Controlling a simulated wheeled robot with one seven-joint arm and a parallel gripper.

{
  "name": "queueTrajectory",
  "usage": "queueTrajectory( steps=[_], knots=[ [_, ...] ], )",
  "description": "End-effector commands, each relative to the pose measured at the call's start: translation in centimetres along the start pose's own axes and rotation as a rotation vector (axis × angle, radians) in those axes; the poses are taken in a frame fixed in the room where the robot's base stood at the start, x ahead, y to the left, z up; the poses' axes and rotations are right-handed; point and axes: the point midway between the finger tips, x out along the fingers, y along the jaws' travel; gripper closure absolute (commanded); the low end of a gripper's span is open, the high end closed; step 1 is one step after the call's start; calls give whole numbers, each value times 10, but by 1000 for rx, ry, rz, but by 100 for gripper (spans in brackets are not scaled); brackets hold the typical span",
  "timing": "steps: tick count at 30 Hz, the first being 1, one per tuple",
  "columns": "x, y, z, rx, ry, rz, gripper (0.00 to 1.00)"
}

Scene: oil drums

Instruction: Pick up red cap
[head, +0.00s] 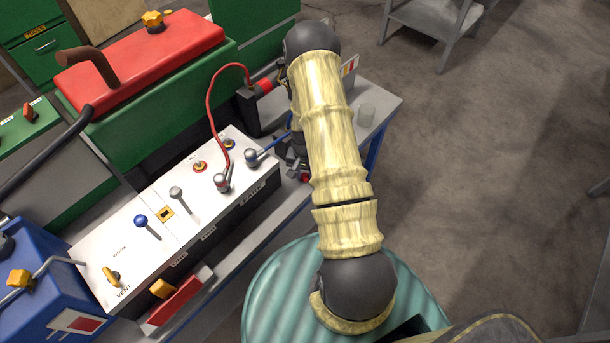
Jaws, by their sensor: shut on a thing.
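My yellow-sleeved arm reaches from the bottom right up to the bench, then bends down at its far end. My gripper (298,167) is at the right end of the white control panel, low over the grey bench top and partly hidden behind my arm. It is shut on a small red piece, which looks like the red cap (305,178); only part of it shows. I cannot tell whether the cap touches the bench.
The white control panel (130,225) carries levers, knobs and a red hose (209,105). A red-topped green machine (150,60) stands behind it. A teal drum (280,295) stands in front.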

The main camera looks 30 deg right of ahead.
Motion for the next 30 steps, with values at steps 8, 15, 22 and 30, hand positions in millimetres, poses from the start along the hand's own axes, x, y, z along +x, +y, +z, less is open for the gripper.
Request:
queueTrajectory(
  steps=[8,15,22,30],
  knots=[
    [-20,-1,-1,-1,3,-1,93],
    [-61,-2,0,-3,4,-1,93],
    [-93,-2,0,-4,2,-1,93],
    [-100,-1,1,-3,-1,0,93]
  ],
)
